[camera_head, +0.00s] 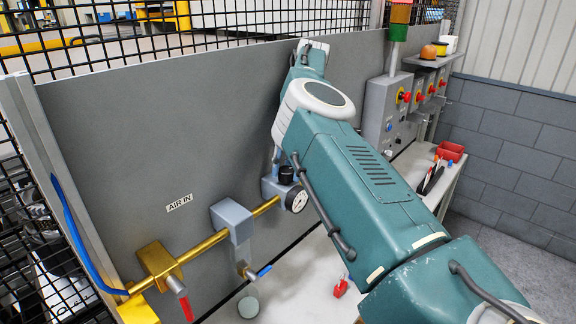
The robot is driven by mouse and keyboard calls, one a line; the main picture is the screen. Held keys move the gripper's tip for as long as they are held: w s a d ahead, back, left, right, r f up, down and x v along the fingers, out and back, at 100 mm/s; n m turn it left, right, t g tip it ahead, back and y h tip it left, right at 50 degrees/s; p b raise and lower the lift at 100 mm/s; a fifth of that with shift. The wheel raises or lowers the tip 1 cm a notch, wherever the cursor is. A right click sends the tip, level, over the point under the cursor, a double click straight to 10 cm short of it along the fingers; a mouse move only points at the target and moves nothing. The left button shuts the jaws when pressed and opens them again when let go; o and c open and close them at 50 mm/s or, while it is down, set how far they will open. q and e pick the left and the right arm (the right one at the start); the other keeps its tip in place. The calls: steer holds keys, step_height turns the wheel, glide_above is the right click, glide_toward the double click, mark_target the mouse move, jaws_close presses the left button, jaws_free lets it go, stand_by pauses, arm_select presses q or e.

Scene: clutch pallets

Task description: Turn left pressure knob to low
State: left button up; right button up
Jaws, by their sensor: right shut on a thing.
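The left pressure knob (286,174) is a small black cap on top of the grey-blue regulator (270,188) on the brass air pipe, with a round white gauge (296,200) on its front. My right arm comes in from the lower right, rises to the panel and bends down behind itself. My right gripper (278,155) is mostly hidden behind the arm, just above the knob, and is shut on it. The knob's markings and setting cannot be read. The gauge needle is too small to read. My left gripper is not in view.
A blue hose (90,268) runs at the left. Grey control boxes (384,115) with red buttons and a red bin (449,151) stand at the right. A grey panel (150,120) closes the back.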

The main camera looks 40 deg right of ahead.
steer(key=shift+r, duration=0.1)
stand_by(0.3)
steer(key=o, duration=1.1)
steer(key=shift+c, duration=0.2)
steer(key=shift+s+a, duration=0.15)
